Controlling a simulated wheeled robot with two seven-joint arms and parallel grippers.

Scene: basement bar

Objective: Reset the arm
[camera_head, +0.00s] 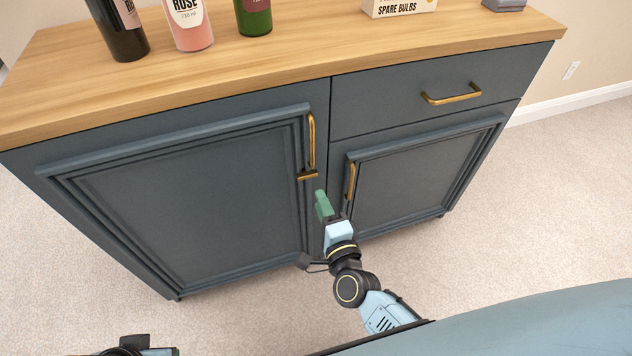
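My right gripper (325,207) is in front of the dark blue cabinet (332,155), near the gap between its two lower doors. Its green tip points up toward the lower end of the left door's brass handle (311,145). I see no clear gap between fingers and cannot tell whether it is open or shut, or whether it touches the cabinet. My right arm comes in from the bottom right. A dark part of my own body shows at the bottom left edge; my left gripper is not in view.
The left door (195,205), right door (425,180) and drawer (420,95) look shut. Bottles (188,22) and a spare bulbs box (398,6) stand on the wooden top (290,60). The carpet (540,200) to the right is clear.

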